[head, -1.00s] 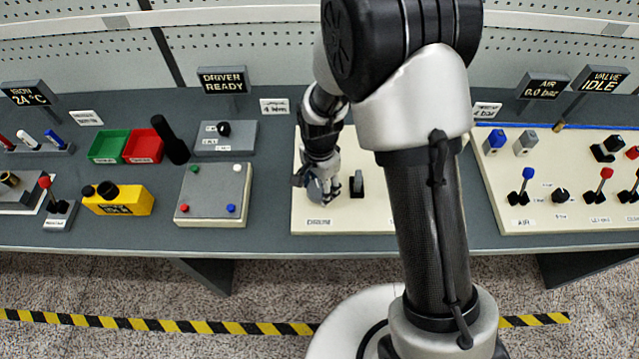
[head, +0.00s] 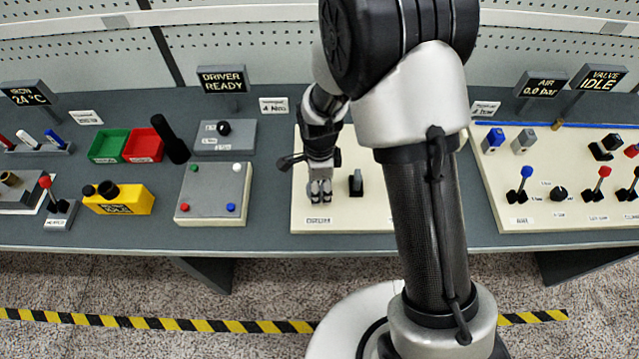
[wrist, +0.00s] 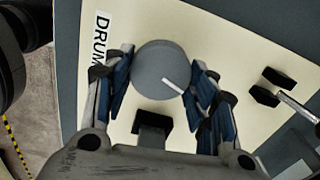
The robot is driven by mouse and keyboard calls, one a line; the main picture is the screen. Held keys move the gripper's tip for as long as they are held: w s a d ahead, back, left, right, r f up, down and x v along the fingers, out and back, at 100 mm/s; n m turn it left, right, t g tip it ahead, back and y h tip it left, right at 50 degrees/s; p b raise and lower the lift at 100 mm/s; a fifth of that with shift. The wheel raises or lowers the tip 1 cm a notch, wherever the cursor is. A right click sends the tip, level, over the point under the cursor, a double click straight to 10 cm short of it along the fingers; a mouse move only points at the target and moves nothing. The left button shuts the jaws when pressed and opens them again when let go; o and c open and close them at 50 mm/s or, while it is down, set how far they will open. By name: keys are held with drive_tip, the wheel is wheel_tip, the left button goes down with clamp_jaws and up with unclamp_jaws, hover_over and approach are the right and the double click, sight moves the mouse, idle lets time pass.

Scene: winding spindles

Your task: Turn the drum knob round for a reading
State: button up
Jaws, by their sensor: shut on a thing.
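The drum knob (wrist: 162,68) is a round grey disc with a white pointer line, which points to the lower right in the wrist view. My gripper (head: 320,197) has its blue-padded fingers closed on either side of the knob's rim. In the head view my fingers hide the knob on the cream panel (head: 301,172). A label beginning "DRUM" (wrist: 102,40) lies left of the knob in the wrist view, partly covered by a finger.
A black upright control (head: 356,183) stands close to the right of my fingers. A grey button box (head: 213,193) lies to the left. The sign (head: 222,81) at the back reads "DRIVER READY". Another panel of levers (head: 545,207) is at the right.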

idle(0.4)
drive_tip(key=o, duration=1)
drive_tip(key=shift+o, duration=0.2)
wheel_tip(320, 180, up, 12)
